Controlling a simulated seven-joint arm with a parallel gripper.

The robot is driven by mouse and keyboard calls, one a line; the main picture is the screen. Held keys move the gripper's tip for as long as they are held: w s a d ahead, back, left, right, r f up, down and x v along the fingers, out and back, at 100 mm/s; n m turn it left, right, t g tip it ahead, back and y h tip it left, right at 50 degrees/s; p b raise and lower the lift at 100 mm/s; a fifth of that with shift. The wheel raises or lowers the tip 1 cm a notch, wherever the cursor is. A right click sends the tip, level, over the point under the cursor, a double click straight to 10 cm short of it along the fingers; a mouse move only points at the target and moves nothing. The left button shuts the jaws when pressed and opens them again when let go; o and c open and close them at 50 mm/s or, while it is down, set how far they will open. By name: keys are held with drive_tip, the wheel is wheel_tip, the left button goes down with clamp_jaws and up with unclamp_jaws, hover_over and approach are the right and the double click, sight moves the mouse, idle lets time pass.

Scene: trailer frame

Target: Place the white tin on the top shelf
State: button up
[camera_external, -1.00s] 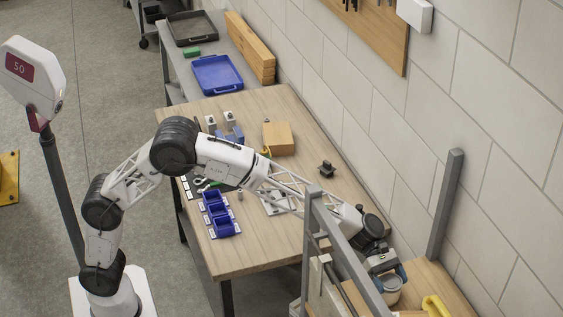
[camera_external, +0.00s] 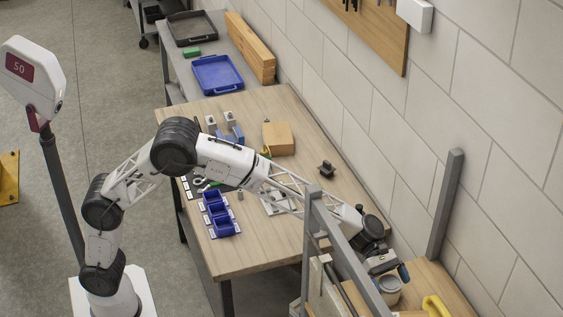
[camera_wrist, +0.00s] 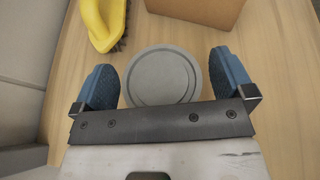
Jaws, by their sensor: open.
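The white tin (camera_external: 387,291) stands upright on the wooden board of the metal-posted rack at the lower right. In the wrist view its round, greyish-white top (camera_wrist: 162,76) lies between the two blue fingers. My gripper (camera_wrist: 163,84) is open around the tin, with a narrow gap on each side. In the external view my gripper (camera_external: 388,270) is just above and behind the tin, and hides part of it. The wooden shelf board (camera_external: 437,276) shows around the tin.
A yellow-handled brush (camera_external: 436,306) lies close to the tin; it also shows in the wrist view (camera_wrist: 103,22). A brown box (camera_wrist: 200,8) sits beyond the tin. Grey rack posts (camera_external: 446,205) rise nearby. The workbench (camera_external: 255,258) holds blue bins (camera_external: 218,215).

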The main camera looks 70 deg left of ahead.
drive_tip(key=v, duration=1.2)
drive_tip(key=shift+r, duration=0.2)
idle(0.5)
